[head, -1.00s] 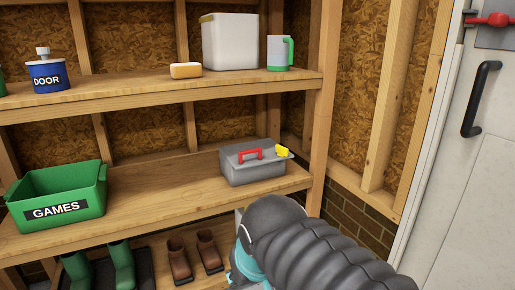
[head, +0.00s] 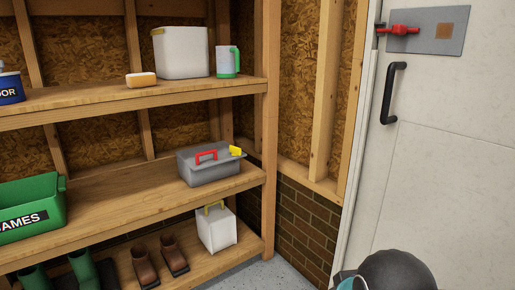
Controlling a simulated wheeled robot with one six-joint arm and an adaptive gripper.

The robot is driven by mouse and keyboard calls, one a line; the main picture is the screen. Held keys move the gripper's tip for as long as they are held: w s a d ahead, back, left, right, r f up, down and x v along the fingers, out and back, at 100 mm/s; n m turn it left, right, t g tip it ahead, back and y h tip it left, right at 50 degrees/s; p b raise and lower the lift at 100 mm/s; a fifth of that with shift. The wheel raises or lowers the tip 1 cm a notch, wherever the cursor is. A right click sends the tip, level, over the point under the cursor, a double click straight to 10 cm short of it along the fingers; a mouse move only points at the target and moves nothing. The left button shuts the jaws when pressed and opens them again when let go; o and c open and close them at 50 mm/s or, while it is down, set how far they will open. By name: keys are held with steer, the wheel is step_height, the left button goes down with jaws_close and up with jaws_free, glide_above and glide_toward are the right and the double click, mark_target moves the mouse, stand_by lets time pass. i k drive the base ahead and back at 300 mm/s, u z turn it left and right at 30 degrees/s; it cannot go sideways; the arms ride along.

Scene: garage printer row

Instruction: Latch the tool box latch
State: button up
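A grey tool box (head: 208,170) with a red handle (head: 206,156) sits on the middle shelf, near its right end. A yellow latch (head: 236,151) sticks up at the right side of its lid. Its exact angle is too small to tell. My arm shows only at the bottom edge, right of the shelves and well apart from the tool box. My gripper is not in view.
Wooden shelves (head: 120,190) hold a green GAMES bin (head: 50,205), brown boots (head: 160,258), a white container with a yellow handle (head: 217,230) and upper-shelf items. A wooden post (head: 268,130) stands right of the tool box. A white door (head: 440,170) is at right.

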mark_target(236, 150)
steer(key=z, duration=0.2)
steer(key=i, duration=0.65)
steer(key=u, duration=0.55)
steer(key=i, duration=0.5)
steer(key=u, duration=0.65)
